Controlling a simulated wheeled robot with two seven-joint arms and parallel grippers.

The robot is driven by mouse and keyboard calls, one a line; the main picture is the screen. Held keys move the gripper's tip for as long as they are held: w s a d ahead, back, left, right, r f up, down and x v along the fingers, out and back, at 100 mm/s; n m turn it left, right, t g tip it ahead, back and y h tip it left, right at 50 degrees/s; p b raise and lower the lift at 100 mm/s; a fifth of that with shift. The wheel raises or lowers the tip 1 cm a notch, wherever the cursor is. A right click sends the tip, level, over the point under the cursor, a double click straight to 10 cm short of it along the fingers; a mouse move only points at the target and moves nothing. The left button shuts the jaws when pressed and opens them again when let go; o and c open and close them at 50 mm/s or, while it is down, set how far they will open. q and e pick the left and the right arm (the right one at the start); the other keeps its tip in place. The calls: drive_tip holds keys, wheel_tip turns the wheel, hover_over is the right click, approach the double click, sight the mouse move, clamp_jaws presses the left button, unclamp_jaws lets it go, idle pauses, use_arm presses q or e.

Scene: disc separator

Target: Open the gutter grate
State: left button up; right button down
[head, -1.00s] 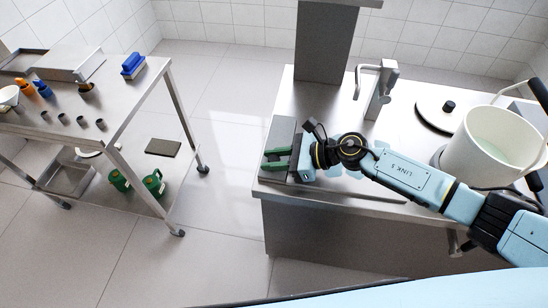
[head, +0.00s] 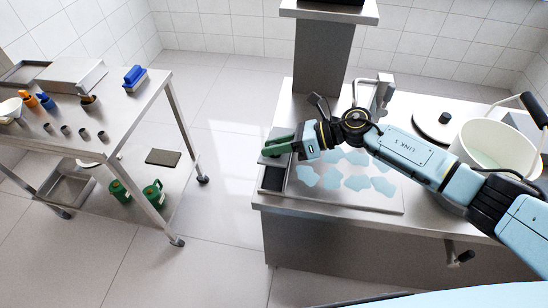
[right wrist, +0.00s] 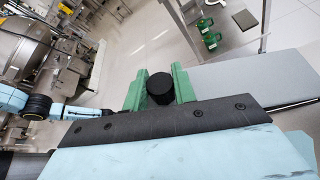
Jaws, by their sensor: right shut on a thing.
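The gutter grate (head: 272,157) is a grey plate at the left end of the metal counter, partly hidden behind my right gripper (head: 279,145). In the right wrist view the grate (right wrist: 245,78) is a flat grey slab with a black round knob (right wrist: 160,88). The green fingers of my right gripper (right wrist: 160,92) are shut on this knob. The front part of the gutter (head: 272,179) shows as a dark, uncovered slot at the counter's left edge. How high the grate is above the counter is hard to tell. My left gripper is not in view.
Several pale blue flat pieces (head: 356,182) lie on the counter (head: 330,203) beside the gutter. A tap (head: 382,95), a round black-knobbed lid (head: 440,122) and a white pot (head: 495,150) stand further right. Clear floor separates the counter from a metal trolley (head: 120,110).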

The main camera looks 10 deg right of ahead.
drive_tip(key=shift+w+d+r+m+g+y+b, duration=0.25)
drive_tip(key=shift+w+r+m, duration=0.1)
drive_tip(key=shift+w+r, duration=0.3)
drive_tip(key=shift+w+d+r+m+g+y+b, duration=0.15)
drive_tip(key=shift+w+r+m+g+b, duration=0.2)
drive_tip(key=shift+r, duration=0.4)
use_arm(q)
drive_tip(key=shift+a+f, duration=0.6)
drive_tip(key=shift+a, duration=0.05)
use_arm(e)
drive_tip(key=shift+w+r, duration=0.15)
drive_tip(key=shift+w, duration=0.05)
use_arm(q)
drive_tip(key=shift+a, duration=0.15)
use_arm(e)
drive_tip(key=c, duration=1.1)
unclamp_jaws()
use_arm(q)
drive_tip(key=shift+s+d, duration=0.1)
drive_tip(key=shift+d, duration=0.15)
use_arm(e)
drive_tip(key=shift+d, duration=0.1)
